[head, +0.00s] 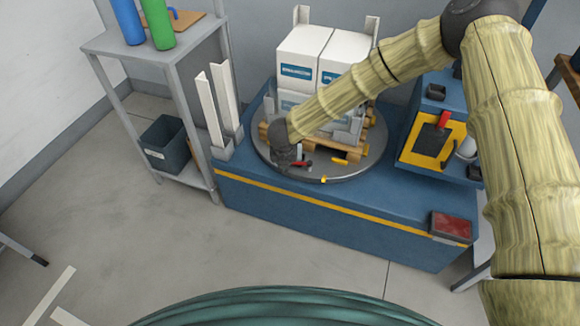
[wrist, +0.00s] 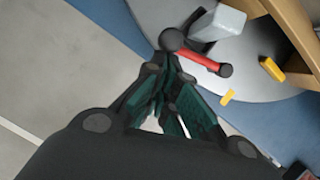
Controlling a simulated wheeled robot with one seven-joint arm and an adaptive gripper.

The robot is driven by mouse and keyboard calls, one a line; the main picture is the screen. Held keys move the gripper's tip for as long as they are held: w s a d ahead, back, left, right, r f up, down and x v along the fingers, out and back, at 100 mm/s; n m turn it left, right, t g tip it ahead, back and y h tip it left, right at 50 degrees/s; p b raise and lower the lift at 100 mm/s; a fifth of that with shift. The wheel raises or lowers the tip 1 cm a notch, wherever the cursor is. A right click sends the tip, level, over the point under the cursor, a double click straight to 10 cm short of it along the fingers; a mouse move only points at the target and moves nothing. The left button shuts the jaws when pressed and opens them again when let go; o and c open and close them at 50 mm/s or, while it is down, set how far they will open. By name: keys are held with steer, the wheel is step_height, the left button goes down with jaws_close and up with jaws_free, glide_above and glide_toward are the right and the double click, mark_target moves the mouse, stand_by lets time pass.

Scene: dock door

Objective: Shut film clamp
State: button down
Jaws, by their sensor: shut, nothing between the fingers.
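The film clamp sits on the round grey turntable (head: 262,160) near its front edge. Its red lever (head: 302,164) shows just right of my gripper (head: 284,158). In the wrist view the red lever (wrist: 200,59) runs from a dark round pivot to a dark knob at its right end. A pale grey block (wrist: 218,22) stands behind it on a dark part. My gripper (wrist: 171,76) is shut and empty, its tips close to the pivot end of the lever. I cannot tell whether they touch it.
White boxes (head: 302,52) stand on a wooden pallet (head: 348,156) on the turntable, close behind the clamp. A yellow block (wrist: 271,69) lies right of the lever. A blue control cabinet (head: 428,110) stands right, a grey shelf (head: 172,60) left. The floor in front is clear.

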steer(key=shift+w+a+m+h+p, duration=0.25)
steer(key=shift+w+m, duration=0.35)
steer(key=shift+m, duration=0.15)
steer(key=shift+w+a+m+h+p, duration=0.15)
steer(key=shift+w+m+h, duration=0.1)
steer(key=shift+w+m, duration=0.45)
steer(key=shift+s, duration=0.15)
steer(key=s+r+p, duration=0.2)
steer(key=s+r, duration=0.5)
steer(key=r, duration=0.2)
steer(key=shift+s+a+r, duration=0.15)
steer(key=shift+a+r, duration=0.15)
steer(key=shift+a, duration=0.15)
